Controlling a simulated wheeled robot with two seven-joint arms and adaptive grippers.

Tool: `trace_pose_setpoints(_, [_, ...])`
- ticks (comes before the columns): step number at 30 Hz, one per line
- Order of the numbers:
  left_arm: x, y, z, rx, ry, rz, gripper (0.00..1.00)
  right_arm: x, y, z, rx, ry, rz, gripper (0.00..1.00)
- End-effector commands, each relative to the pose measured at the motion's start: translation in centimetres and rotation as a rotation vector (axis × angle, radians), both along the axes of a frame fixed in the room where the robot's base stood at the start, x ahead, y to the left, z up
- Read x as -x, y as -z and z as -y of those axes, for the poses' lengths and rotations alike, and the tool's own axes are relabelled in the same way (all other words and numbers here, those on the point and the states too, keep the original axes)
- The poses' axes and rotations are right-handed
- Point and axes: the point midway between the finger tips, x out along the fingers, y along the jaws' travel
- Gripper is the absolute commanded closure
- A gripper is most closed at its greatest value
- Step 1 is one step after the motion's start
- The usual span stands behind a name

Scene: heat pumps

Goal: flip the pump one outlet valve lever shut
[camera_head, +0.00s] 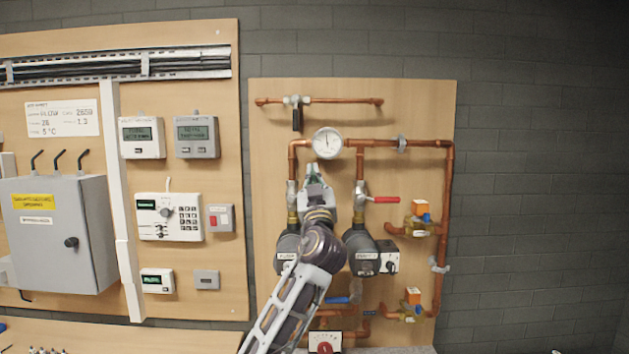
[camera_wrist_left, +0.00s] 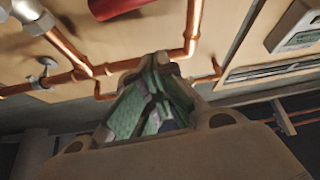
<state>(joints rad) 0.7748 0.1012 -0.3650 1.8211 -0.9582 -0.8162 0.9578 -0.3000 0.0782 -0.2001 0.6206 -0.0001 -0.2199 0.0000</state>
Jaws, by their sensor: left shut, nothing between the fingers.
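The pump one outlet valve (camera_head: 292,193) sits on the left copper riser above pump one (camera_head: 288,252). Its lever does not show in the head view, where my left gripper and arm cover the area right of it. My left gripper (camera_head: 313,168) is shut and empty, just below the round gauge and between the two risers. In the left wrist view the shut fingers (camera_wrist_left: 160,72) point toward the copper pipes. A red lever grip (camera_wrist_left: 118,6) is cut off by the top edge there, apart from the fingertips; I cannot tell for certain which valve it belongs to. My right gripper is not in view.
The pressure gauge (camera_head: 327,143) is close above the gripper. Pump two (camera_head: 362,251) has a red lever (camera_head: 384,200) pointing right. A blue lever (camera_head: 338,300) is low beside my arm. A control board (camera_head: 232,275) stands left; bare wall lies right.

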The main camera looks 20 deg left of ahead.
Motion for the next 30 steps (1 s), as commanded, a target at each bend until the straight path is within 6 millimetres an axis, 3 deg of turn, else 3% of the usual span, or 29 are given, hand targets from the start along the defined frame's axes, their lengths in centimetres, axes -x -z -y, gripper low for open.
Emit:
trace_pose_setpoints(2, [-0.5, -0.5, -0.2, -0.002, -0.001, 0.0, 1.0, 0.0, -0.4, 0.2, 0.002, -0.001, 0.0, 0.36])
trace_pose_setpoints(18, [-1.3, 3.5, 0.1, -0.001, -0.001, -0.002, 1.0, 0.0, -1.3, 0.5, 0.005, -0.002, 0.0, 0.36])
trace_pose_setpoints(30, [-1.3, 3.7, 0.1, -0.001, -0.001, 0.0, 1.0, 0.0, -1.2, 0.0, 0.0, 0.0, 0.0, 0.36])
